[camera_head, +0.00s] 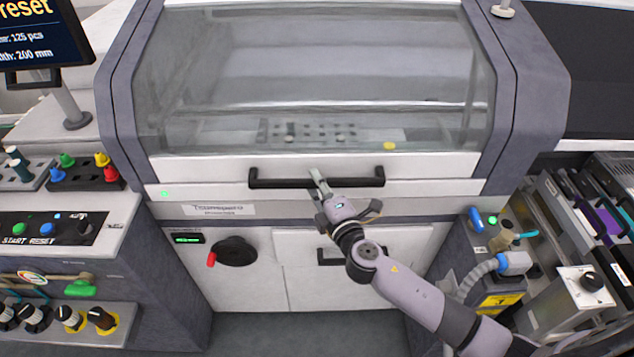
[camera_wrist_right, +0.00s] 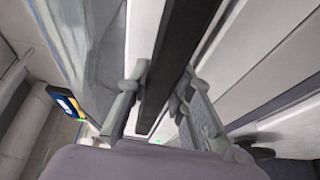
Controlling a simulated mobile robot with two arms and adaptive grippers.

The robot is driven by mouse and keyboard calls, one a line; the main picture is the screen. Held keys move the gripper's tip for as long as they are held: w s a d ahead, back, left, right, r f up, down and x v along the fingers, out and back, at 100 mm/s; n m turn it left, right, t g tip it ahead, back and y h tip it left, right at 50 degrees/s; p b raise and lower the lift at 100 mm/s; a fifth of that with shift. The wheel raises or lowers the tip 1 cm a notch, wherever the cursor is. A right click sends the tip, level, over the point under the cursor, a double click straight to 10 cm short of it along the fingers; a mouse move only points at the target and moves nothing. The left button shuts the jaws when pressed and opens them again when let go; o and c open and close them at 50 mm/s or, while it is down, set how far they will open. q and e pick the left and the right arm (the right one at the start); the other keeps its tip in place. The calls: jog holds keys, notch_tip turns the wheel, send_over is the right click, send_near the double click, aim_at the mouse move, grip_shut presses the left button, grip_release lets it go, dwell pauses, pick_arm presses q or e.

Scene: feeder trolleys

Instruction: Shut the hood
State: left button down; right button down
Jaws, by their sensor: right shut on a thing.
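The hood (camera_head: 315,75) is a clear window in a grey frame with a white lower edge. It appears to be down over the machine, its lower edge close above the white front panel; whether it is fully seated I cannot tell. A black bar handle (camera_head: 280,182) runs along its lower edge. My right gripper (camera_head: 318,182) is shut on the handle near its middle. In the right wrist view the black handle (camera_wrist_right: 175,60) passes between the two grey fingers (camera_wrist_right: 155,100). My left gripper is not in view.
Below the hood are white cabinet doors (camera_head: 245,290) and a black knob with a red grip (camera_head: 235,252). A control panel with buttons (camera_head: 50,228) and a screen (camera_head: 42,35) stand at the left. A feeder trolley (camera_head: 590,220) stands at the right.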

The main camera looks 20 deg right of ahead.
jog(key=s+a+r+p, duration=0.1)
jog(key=s+r+p, duration=0.2)
jog(key=r+p, duration=0.3)
jog(key=shift+s+r, duration=0.4)
jog(key=shift+r, duration=0.5)
jog(key=c, duration=1.8)
grip_release()
jog(key=o, duration=0.4)
jog(key=shift+w+f, duration=0.1)
jog(key=shift+f, duration=0.1)
jog(key=s+d, duration=0.1)
jog(key=s, duration=1.1)
jog(key=shift+d, duration=0.15)
